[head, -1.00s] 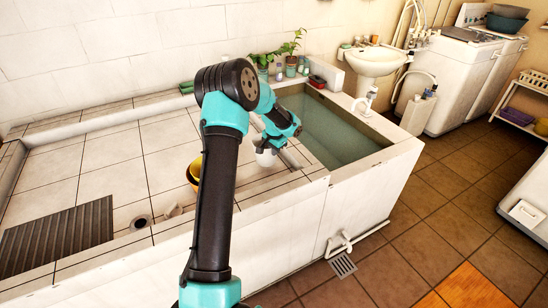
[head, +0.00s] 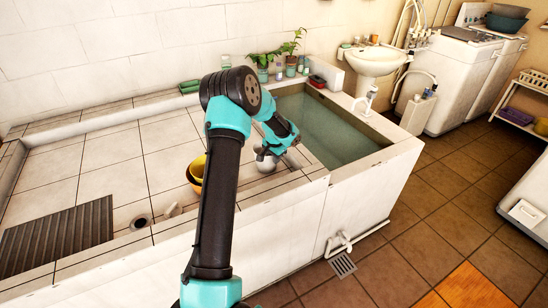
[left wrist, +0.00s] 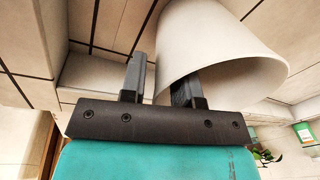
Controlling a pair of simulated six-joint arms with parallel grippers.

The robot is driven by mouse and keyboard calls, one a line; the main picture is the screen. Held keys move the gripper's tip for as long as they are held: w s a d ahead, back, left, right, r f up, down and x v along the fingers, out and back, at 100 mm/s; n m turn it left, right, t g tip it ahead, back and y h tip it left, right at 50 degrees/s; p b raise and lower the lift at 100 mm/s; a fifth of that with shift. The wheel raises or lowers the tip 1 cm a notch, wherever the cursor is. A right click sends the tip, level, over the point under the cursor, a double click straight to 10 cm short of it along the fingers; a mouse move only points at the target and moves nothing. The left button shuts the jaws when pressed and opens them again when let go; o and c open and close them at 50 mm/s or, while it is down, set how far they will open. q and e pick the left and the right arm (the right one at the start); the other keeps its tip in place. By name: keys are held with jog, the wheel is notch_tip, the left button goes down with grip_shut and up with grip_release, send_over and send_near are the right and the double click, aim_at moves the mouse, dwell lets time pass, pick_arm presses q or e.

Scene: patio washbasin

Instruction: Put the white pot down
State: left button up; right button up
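The white pot (head: 266,166) is on the tiled top beside the basin's left edge in the head view, partly hidden by my left gripper (head: 264,154). In the left wrist view the pot (left wrist: 215,45) fills the upper right, its mouth toward the gripper. One finger of my left gripper (left wrist: 160,80) is outside the pot's wall and the other is at the inside of its rim. The fingers are apart, with a narrow gap between the outer finger and the wall. My right gripper is out of view.
A yellow bowl and an orange bowl (head: 194,176) stand left of the pot, partly behind my arm. The water-filled basin (head: 330,130) is to the right. Potted plants (head: 290,45) line the back. Bare tiles (head: 110,170) lie at the left.

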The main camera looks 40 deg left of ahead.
pick_arm(q)
notch_tip(320, 180, up, 12)
jog(key=d, duration=0.1)
jog(key=shift+s+d, duration=0.2)
jog(key=shift+s, duration=0.25)
jog(key=shift+o, duration=0.4)
jog(key=shift+r, duration=0.1)
dwell(0.3)
jog(key=shift+g, duration=0.4)
jog(key=r, duration=0.4)
jog(key=shift+w+d+r, duration=0.1)
jog(key=shift+w+d, duration=0.1)
jog(key=shift+w, duration=0.15)
